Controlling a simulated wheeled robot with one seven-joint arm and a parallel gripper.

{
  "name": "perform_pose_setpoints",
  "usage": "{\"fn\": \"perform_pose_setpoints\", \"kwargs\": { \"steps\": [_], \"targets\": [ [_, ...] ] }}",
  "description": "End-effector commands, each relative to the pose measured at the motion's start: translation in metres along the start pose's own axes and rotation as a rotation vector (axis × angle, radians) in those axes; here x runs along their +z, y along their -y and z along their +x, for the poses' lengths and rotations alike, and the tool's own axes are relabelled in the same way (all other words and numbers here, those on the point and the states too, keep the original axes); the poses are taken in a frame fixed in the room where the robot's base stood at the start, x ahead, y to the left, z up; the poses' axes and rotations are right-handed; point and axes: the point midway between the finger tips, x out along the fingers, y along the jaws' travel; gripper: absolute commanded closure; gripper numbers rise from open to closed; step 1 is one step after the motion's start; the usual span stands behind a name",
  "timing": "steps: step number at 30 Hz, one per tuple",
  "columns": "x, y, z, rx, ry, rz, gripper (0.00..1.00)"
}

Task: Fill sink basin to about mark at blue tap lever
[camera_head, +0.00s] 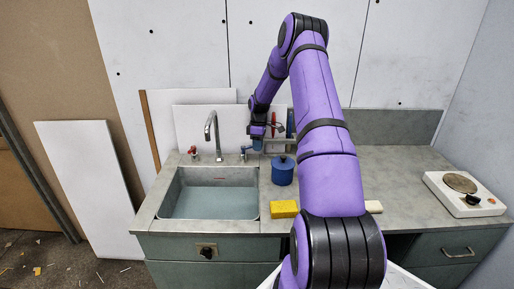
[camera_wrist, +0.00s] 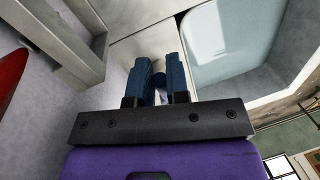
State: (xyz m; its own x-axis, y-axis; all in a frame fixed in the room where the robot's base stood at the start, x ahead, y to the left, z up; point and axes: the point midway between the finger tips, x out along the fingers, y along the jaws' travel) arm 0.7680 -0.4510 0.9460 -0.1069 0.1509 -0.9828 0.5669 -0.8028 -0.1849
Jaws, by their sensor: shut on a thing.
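The sink basin (camera_head: 166,197) is set in the grey counter and holds pale bluish water (camera_head: 208,203). A small reddish mark (camera_head: 219,179) shows on its back wall, above the water surface. The chrome spout (camera_head: 210,124) arches behind the basin; I cannot make out a stream below it. The blue tap lever (camera_head: 243,151) is right of the spout, and my gripper (camera_head: 256,142) is at it. In the wrist view my gripper (camera_wrist: 158,82) is shut on the blue lever (camera_wrist: 159,79), which is mostly hidden between the fingers. The basin (camera_wrist: 262,100) also shows there at upper right.
A red tap lever (camera_head: 193,150) is left of the spout. A blue pot (camera_head: 283,171) and a yellow sponge (camera_head: 284,209) stand right of the basin. A white hotplate (camera_head: 465,193) is at far right. The counter between is mostly clear; a panel stands close behind the taps.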

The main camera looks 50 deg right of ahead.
Motion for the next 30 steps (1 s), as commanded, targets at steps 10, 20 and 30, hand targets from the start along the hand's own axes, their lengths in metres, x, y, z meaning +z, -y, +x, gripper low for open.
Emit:
{"fn": "perform_pose_setpoints", "kwargs": {
  "steps": [10, 20, 30],
  "targets": [
    [-0.0007, -0.0071, -0.0021, 0.003, 0.018, -0.098, 1.00],
    [-0.0009, -0.0077, -0.0025, 0.004, 0.020, -0.110, 1.00],
    [-0.0009, -0.0074, -0.0020, 0.003, 0.020, -0.109, 0.60]
  ]
}}
